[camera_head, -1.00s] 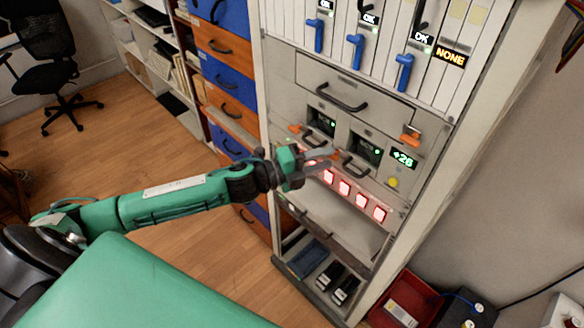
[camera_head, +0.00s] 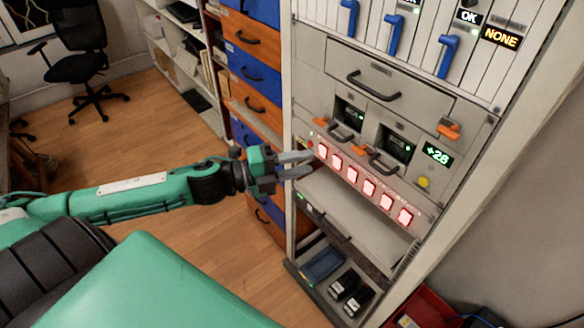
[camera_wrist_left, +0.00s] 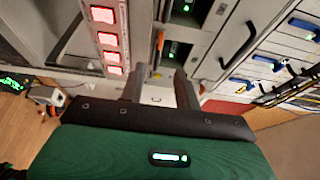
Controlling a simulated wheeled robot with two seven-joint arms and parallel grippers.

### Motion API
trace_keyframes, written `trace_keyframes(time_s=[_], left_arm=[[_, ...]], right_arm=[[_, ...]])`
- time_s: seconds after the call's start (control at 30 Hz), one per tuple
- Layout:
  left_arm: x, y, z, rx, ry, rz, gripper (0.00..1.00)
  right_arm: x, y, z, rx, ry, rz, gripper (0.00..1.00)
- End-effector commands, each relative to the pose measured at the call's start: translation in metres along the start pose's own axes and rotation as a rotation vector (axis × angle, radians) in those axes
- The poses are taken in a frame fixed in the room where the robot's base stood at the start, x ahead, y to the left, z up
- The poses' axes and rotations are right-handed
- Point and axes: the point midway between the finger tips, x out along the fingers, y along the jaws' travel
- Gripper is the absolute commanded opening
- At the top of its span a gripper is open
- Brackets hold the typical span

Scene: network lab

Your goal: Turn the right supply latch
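Two supply units with dark screens sit side by side in the rack. The right unit (camera_head: 397,146) has an orange latch (camera_head: 359,149) at its lower left and a dark handle (camera_head: 383,163). The left unit (camera_head: 349,112) has a similar orange latch (camera_head: 320,122). My left gripper (camera_head: 308,165) points at the rack from the left, left of and below both latches, near the left end of the red-lit buttons. Its fingers are apart with nothing between them, as the left wrist view (camera_wrist_left: 160,88) also shows. My right gripper is out of view.
A row of red-lit buttons (camera_head: 369,187) runs below the units. Another orange latch (camera_head: 448,131) sits by the drawer above right. A grey shelf (camera_head: 345,205) juts out below. Blue levers (camera_head: 447,56) are higher up.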

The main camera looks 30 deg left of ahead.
Motion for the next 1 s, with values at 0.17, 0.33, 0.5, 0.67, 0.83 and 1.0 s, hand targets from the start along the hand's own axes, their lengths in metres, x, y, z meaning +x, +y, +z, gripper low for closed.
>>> trace_keyframes(time_s=[0.17, 0.33, 0.5, 0.67, 0.83, 1.0], left_arm=[[-0.010, 0.001, -0.001, -0.001, 0.001, 0.001, 0.33], [-0.014, 0.000, -0.001, 0.000, 0.001, 0.001, 0.33], [-0.015, 0.000, -0.001, 0.001, 0.002, 0.001, 0.33], [-0.015, 0.000, -0.001, 0.001, 0.002, 0.001, 0.33], [-0.015, 0.000, -0.001, 0.001, 0.002, 0.001, 0.33], [-0.015, 0.005, 0.006, -0.011, -0.015, 0.004, 0.33]], right_arm=[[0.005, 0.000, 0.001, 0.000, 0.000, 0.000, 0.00], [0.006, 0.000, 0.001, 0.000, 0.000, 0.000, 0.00], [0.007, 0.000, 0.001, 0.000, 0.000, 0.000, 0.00], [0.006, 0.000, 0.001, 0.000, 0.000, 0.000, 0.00], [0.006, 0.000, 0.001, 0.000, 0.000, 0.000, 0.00], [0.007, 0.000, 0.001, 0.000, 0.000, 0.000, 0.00]])
